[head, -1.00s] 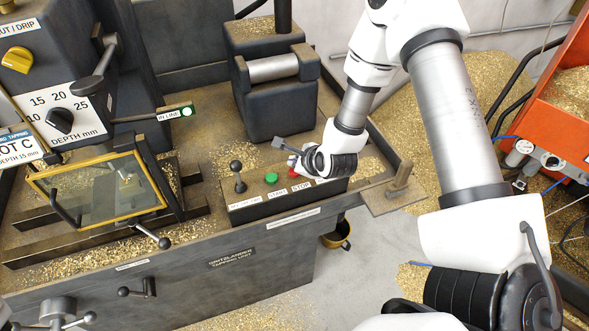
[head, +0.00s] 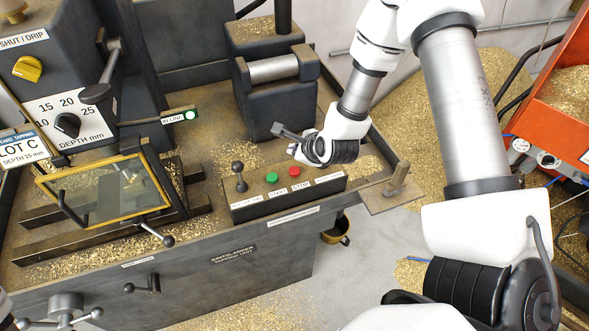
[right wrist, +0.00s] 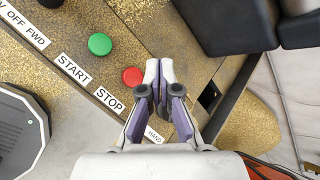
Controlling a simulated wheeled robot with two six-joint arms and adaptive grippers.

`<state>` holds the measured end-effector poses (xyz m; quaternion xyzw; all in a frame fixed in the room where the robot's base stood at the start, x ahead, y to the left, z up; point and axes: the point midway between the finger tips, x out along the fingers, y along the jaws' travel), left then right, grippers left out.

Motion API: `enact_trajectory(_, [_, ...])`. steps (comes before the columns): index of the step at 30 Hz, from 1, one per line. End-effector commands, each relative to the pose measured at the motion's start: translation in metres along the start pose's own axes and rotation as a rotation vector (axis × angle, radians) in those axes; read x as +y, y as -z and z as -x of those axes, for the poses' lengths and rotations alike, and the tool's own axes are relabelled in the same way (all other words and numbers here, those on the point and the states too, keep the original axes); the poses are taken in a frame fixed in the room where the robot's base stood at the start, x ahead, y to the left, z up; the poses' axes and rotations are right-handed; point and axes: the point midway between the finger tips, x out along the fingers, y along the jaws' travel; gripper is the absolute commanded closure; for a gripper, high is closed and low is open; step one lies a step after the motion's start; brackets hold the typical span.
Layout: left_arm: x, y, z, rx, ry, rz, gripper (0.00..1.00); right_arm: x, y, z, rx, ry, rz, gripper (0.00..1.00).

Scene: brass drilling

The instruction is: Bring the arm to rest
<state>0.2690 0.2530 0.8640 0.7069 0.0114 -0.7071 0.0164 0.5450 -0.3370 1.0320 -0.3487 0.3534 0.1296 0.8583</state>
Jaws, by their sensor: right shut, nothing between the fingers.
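My right gripper (head: 283,136) is above the control panel (head: 262,210) of the machine, up and behind the red STOP button (head: 294,171). In the right wrist view, the gripper's fingertips (right wrist: 159,72) are together with nothing between them. There the red button (right wrist: 132,77) shows just left of the fingertips, and the gripper looks apart from it in the head view. The green START button (head: 271,178) is left of the red one and also shows in the right wrist view (right wrist: 100,44). My left gripper does not show.
A black lever (head: 239,176) stands at the panel's left end. A dark block with a steel roller (head: 273,68) is behind my gripper. A yellow-framed guard (head: 105,190) is at left. A small shelf with a peg (head: 396,184) juts out at the right. An orange chip bin (head: 565,115) stands far right.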

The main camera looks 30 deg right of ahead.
Motion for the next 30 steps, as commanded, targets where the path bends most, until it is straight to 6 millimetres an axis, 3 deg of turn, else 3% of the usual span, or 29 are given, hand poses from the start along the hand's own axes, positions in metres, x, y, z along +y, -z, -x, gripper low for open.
enact_trajectory(9, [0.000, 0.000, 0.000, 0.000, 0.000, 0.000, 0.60, 0.001, 0.000, 0.000, 0.001, -0.001, 0.004, 1.00])
enact_trajectory(13, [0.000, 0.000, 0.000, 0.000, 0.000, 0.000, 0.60, 0.022, 0.011, -0.002, 0.030, -0.048, 0.150, 1.00])
enact_trajectory(20, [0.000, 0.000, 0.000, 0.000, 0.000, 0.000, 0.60, 0.131, 0.070, 0.008, 0.072, -0.349, 0.959, 1.00])
enact_trajectory(24, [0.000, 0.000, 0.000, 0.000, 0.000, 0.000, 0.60, 0.192, 0.110, 0.029, -0.013, -0.572, 1.451, 1.00])
enact_trajectory(30, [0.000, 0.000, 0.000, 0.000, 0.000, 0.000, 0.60, 0.256, 0.155, 0.067, -0.253, -0.841, 1.996, 1.00])
